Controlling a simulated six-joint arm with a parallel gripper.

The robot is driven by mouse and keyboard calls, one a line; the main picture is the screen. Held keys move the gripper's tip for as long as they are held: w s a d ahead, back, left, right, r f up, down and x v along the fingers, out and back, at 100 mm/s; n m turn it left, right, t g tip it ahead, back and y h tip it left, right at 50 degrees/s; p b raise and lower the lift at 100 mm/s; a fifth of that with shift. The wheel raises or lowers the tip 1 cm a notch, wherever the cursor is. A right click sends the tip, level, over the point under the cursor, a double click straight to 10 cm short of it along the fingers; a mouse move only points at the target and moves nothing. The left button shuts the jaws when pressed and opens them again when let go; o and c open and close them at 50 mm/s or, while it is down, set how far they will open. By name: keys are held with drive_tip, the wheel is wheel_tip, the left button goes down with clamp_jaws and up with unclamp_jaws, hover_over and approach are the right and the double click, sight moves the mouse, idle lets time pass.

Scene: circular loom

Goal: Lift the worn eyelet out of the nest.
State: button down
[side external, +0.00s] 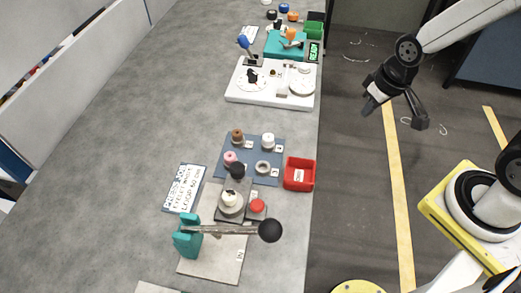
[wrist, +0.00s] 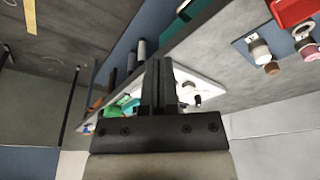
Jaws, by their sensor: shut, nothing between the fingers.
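I cannot pick out the worn eyelet for certain. A small pale piece (side external: 230,197) sits on a round grey base at the lever station, but whether it is the eyelet in its nest is unclear. A grey ring (side external: 263,168) lies on the blue-grey mat (side external: 221,176). My gripper (side external: 371,105) is in the air over the floor, right of the table and well apart from these pieces. In the wrist view my gripper (wrist: 160,62) has its fingers close together, shut and empty.
A lever with a black ball (side external: 270,230) crosses the near station. A red bin (side external: 299,174) stands at the table's right edge. Brown (side external: 237,135), white (side external: 268,140) and pink (side external: 230,158) pieces stand on the mat. A white platform (side external: 240,93) lies farther back. The table's left side is clear.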

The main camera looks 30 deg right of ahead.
drive_tip(key=c, duration=1.3)
unclamp_jaws()
drive_tip(key=o, duration=1)
drive_tip(key=shift+o, duration=0.2)
drive_tip(key=m+g+y, duration=0.3)
drive_tip(key=m+y, duration=0.2)
drive_tip(key=m, duration=1.3)
approach(231, 194)
drive_tip(key=a+x, duration=0.1)
drive_tip(key=x, duration=0.1)
drive_tip(key=shift+s+a+f+h, duration=0.1)
drive_tip(key=shift+a+f+h, duration=0.05)
drive_tip(key=shift+f, duration=0.5)
drive_tip(key=shift+s+a+f+h, duration=0.1)
drive_tip(key=shift+a+f+h, duration=0.05)
drive_tip(key=shift+f, duration=0.5)
